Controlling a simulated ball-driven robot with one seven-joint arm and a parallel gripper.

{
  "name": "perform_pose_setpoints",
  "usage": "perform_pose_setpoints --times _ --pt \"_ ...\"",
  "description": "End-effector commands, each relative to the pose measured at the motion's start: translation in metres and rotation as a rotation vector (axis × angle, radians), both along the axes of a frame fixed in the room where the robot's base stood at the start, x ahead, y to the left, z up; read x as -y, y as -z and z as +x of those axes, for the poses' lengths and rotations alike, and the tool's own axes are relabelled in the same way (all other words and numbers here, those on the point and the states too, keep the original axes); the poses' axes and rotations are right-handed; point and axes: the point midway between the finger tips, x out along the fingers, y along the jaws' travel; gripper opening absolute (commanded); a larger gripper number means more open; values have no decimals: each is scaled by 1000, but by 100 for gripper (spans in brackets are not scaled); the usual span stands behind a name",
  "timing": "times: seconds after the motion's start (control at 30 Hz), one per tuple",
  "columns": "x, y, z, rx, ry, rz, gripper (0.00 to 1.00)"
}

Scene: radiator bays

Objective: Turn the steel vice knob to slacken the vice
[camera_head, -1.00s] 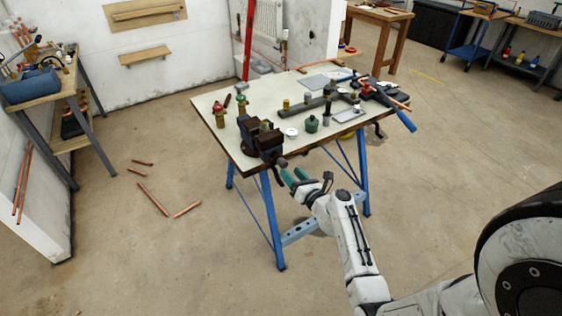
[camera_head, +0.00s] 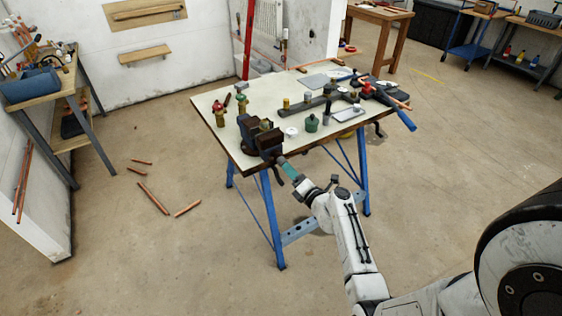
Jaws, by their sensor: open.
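The dark vice (camera_head: 258,140) is fixed at the front left corner of the pale-topped workbench (camera_head: 212,103), with a small brass-coloured piece at its jaws. Its steel knob sticks out at the vice's front, low at the bench edge, and is largely hidden behind my fingers. My gripper (camera_head: 286,166), with green fingers, is open and reaches up to the knob from the front right. The fingertips overlap the knob in this view. I cannot tell whether they touch it.
A green pot (camera_head: 312,123), a dark bar and a blue-handled pipe tool (camera_head: 398,115) lie on the bench to the right. Copper pipe offcuts (camera_head: 153,199) lie on the floor at left. Floor in front is clear.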

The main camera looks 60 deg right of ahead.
Motion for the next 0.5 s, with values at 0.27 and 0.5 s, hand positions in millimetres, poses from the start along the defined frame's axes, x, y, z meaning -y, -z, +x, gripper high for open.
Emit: perform_pose_setpoints --times 0.27,0.5 --pt "11 0 18 1 -1 -2 53" --pt "20 0 33 1 0 -2 53"
